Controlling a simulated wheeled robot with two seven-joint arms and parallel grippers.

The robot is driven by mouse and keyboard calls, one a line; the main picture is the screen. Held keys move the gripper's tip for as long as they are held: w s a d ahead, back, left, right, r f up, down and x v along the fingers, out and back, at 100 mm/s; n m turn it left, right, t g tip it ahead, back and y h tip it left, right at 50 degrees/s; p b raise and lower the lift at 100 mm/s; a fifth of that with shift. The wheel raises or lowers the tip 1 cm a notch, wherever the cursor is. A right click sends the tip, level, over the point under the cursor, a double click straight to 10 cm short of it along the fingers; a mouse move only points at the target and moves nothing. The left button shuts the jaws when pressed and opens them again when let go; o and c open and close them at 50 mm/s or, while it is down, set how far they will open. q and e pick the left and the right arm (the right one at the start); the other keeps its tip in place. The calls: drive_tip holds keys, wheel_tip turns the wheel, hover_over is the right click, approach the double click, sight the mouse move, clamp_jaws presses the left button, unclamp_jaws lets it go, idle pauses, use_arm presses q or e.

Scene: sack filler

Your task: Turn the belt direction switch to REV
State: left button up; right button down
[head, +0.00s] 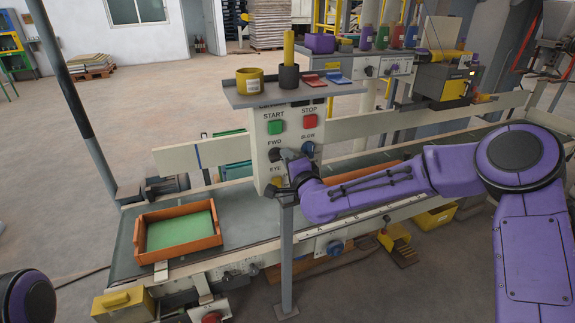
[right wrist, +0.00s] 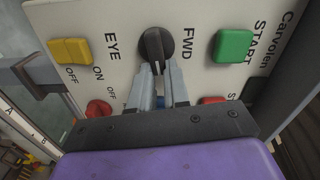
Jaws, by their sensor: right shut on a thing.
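The belt direction switch is a round black knob (right wrist: 155,43) with a raised grip, next to the FWD label in the right wrist view. It also shows in the head view (head: 274,155) on the pale control panel (head: 262,150), below FWD. My right gripper (right wrist: 159,72) has its two grey fingers closed on the knob's grip. In the head view the gripper (head: 284,160) partly covers the knob's lower right side. The grip runs nearly upright in the wrist picture. I see no REV label. My left gripper is out of view; only part of my left arm shows.
The green START button (head: 275,127), red STOP button (head: 309,121), blue SLOW knob (head: 308,147) and yellow EYE switch (right wrist: 70,50) are close by. A shelf (head: 290,91) juts out above the panel. An orange tray (head: 178,230) sits on the belt at left.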

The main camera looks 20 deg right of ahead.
drive_tip(key=shift+f+m+b, duration=0.2)
drive_tip(key=shift+m+b, duration=0.4)
drive_tip(key=shift+m, duration=0.3)
drive_tip(key=c, duration=1.1)
unclamp_jaws()
drive_tip(key=shift+d, duration=0.1)
drive_tip(key=s+b, duration=0.2)
drive_tip(key=s, duration=0.8)
drive_tip(key=shift+s+d, duration=0.2)
drive_tip(key=shift+s, duration=0.1)
